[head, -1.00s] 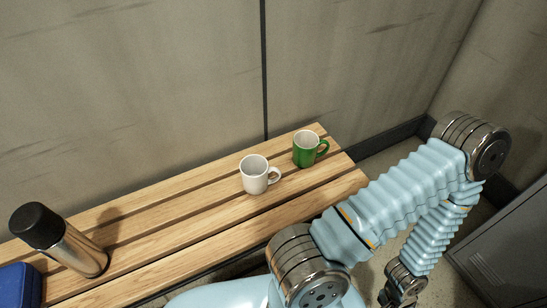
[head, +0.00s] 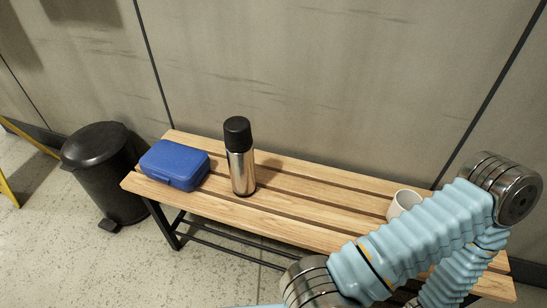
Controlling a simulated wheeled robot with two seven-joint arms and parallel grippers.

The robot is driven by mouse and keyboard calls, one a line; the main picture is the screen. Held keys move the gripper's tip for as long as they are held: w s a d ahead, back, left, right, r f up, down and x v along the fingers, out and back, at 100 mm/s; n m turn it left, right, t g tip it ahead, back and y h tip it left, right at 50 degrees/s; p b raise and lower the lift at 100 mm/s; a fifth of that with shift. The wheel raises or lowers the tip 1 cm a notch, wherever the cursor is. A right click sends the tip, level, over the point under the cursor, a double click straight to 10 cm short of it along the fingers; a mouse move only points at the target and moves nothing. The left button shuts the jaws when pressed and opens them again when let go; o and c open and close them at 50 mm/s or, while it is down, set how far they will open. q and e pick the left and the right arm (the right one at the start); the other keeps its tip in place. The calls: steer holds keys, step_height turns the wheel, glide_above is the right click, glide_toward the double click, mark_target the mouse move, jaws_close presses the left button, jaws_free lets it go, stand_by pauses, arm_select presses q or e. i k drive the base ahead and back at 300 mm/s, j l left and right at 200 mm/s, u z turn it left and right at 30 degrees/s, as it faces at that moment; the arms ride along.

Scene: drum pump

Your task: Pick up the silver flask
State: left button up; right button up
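The silver flask (head: 242,173) stands upright on the slatted wooden bench, left of the middle of the head view. It has a shiny metal body and a black cap. Nothing touches it. My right arm crosses the lower right of the view, well to the right of the flask, and its gripper is hidden or out of frame. My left gripper is not in view.
A blue lunch box (head: 175,164) sits on the bench just left of the flask. A white mug (head: 402,204) stands to the right, partly behind my arm. A black pedal bin (head: 103,172) stands left of the bench (head: 290,222). A wall runs behind.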

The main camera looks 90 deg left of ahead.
mark_target(242, 166)
steer(key=u, duration=3.25)
steer(key=k+j+z, duration=0.2)
steer(key=j+z, duration=0.2)
